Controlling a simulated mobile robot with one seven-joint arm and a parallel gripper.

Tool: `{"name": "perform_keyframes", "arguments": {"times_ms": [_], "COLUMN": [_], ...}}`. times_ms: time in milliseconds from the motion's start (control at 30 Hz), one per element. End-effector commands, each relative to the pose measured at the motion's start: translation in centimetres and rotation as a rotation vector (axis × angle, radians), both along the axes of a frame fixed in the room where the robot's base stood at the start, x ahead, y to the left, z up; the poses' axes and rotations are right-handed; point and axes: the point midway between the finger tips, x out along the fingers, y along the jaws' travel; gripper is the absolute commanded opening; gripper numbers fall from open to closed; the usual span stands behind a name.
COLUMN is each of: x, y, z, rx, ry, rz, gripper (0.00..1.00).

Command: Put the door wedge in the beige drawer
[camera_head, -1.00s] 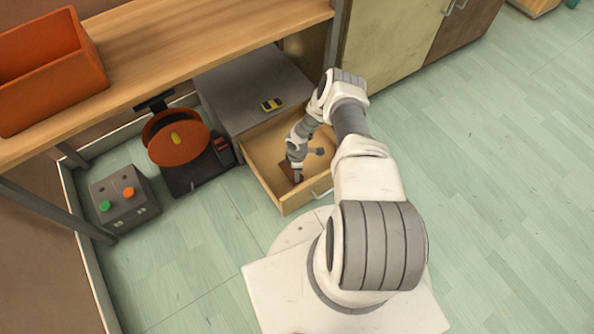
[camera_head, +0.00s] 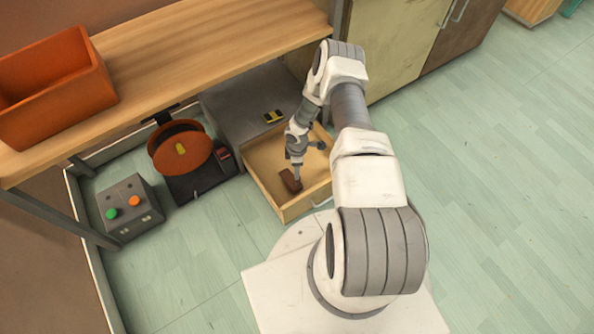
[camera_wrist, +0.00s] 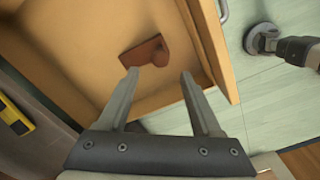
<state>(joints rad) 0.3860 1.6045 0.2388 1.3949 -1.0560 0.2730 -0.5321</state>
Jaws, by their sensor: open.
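The door wedge (camera_wrist: 146,52), a reddish-brown block, lies on the floor of the open beige drawer (camera_wrist: 100,20). It also shows in the head view (camera_head: 290,180), just below my gripper (camera_head: 298,172). In the wrist view my gripper (camera_wrist: 158,72) has its two fingers spread apart, with nothing between them. The wedge lies just beyond the fingertips, apart from them as far as I can tell. The drawer in the head view (camera_head: 281,212) is pulled out of a grey cabinet, its front toward my base.
A yellow and black item (camera_head: 274,117) lies on the grey cabinet top (camera_head: 235,100). An orange-brown round device (camera_head: 182,150) and a button box (camera_head: 130,208) stand left of the drawer. A wooden bench with an orange bin (camera_head: 55,100) overhangs behind. Floor to the right is clear.

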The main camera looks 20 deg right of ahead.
Motion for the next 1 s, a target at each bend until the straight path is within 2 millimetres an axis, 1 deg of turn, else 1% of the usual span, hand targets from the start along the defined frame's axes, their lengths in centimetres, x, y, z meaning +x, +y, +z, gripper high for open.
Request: {"name": "perform_keyframes", "arguments": {"times_ms": [33, 133, 233, 267, 367, 400, 467, 500, 667, 700, 767, 800, 867, 900, 967, 1000], "x": [-0.1, 0.1, 0.8, 1.2, 3.0, 3.7, 4.8, 5.4, 7.2, 7.5, 7.9, 8.0, 8.1, 8.1, 8.0, 7.9], "y": [0.0, -0.1, -0.4, -0.5, -1.2, -1.5, -2.0, -2.3, -2.9, -3.0, -3.0, -3.1, -3.1, -3.0, -2.9, -2.8], "z": [0.7, 1.4, 2.8, 3.5, 6.7, 8.4, 11.1, 12.9, 19.9, 21.7, 24.3, 26.1, 28.7, 30.4, 32.9, 34.6], "rx": [-0.001, -0.002, -0.013, -0.018, -0.046, -0.057, -0.078, -0.09, -0.132, -0.141, -0.153, -0.162, -0.171, -0.177, -0.184, -0.187], "ry": [0.001, 0.0, -0.008, -0.012, -0.03, -0.04, -0.052, -0.062, -0.101, -0.11, -0.126, -0.136, -0.153, -0.163, -0.18, -0.19], "rz": [0.0, -0.001, -0.01, -0.016, -0.045, -0.062, -0.089, -0.107, -0.187, -0.206, -0.236, -0.259, -0.291, -0.312, -0.345, -0.367], "gripper": [0.66, 0.66, 0.66, 0.66, 0.66, 0.66, 0.66, 0.66, 0.66, 0.66, 0.66, 0.66, 0.66, 0.66, 0.66, 0.66]}}
